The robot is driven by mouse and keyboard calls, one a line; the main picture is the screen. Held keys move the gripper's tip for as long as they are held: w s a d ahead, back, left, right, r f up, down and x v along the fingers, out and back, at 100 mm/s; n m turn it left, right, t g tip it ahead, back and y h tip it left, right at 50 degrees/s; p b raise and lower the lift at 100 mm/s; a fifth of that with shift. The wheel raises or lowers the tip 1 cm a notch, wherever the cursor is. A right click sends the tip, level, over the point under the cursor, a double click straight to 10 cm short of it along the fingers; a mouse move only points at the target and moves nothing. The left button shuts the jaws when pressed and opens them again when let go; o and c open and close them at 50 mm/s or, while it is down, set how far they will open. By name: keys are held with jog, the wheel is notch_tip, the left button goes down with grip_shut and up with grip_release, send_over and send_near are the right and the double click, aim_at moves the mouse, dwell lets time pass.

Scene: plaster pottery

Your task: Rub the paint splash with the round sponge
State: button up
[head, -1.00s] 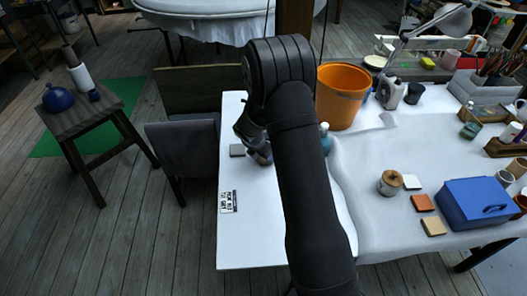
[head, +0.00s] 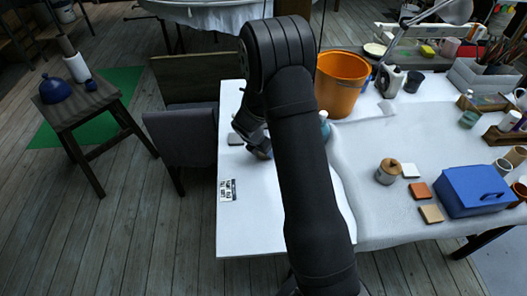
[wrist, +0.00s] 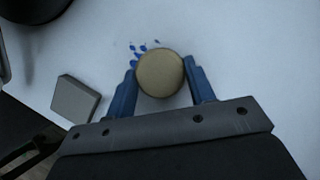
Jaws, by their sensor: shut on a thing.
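The round sponge (wrist: 160,73) is a tan disc between the two blue fingers of my gripper (wrist: 160,66), which is shut on it. The paint splash (wrist: 142,48) shows in the wrist view as several small blue spots on the white table, just beyond and left of the sponge. The sponge may cover part of it. I cannot tell whether the sponge touches the table. In the head view my gripper (head: 259,153) is low over the left part of the white table, and my arm hides the splash there.
A grey square block (wrist: 75,99) lies left of the sponge; it also shows in the head view (head: 235,139). A printed card (head: 227,190) lies nearer the front. An orange bucket (head: 342,84) stands behind my arm. A lidded jar (head: 388,171) and blue box (head: 475,190) stand right.

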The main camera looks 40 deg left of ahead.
jog(key=shift+w+a, duration=2.15)
jog(key=shift+a, duration=0.05)
jog(key=shift+r, duration=3)
jog(key=shift+r, duration=0.15)
notch_tip(320, 180, up, 3)
jog(key=shift+f, duration=0.15)
